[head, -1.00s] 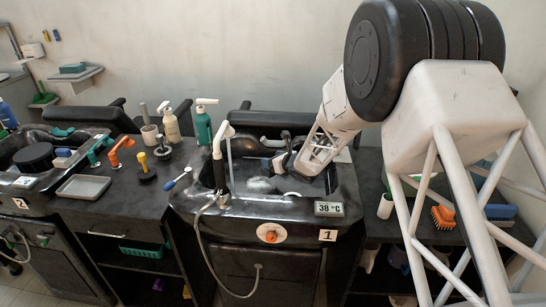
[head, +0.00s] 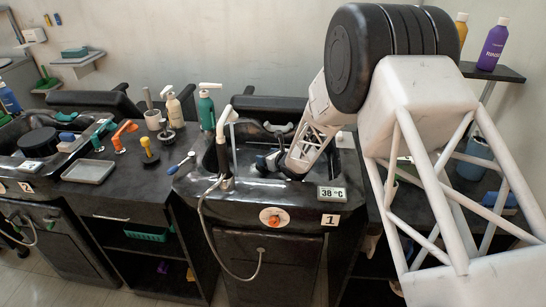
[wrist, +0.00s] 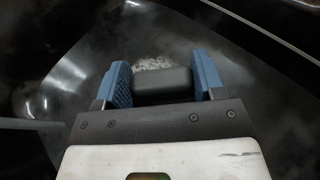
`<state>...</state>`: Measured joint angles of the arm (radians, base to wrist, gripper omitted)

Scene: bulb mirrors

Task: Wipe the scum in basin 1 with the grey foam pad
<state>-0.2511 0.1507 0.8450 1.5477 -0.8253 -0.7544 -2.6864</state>
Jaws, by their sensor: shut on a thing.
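Basin 1 (head: 190,184) is a black glossy sink with a "1" label (head: 330,220) on its front. My gripper (head: 268,162) is down inside this basin, on its right side. In the wrist view, my gripper (wrist: 162,85) has blue fingers shut on a dark grey block, the foam pad (wrist: 163,86). A whitish, speckled patch of scum (wrist: 154,62) lies on the basin floor just beyond the pad. The pad covers the near part of that patch. I cannot tell whether the pad touches the floor. In the head view the scum is not clearly visible.
A white spray tap (head: 225,124) with a hose stands at the basin's left front. A temperature display (head: 332,194) sits on the front rim. Pump bottles (head: 206,112), a blue-ended brush (head: 180,163) and a grey tray (head: 88,172) are on the counter to the left.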

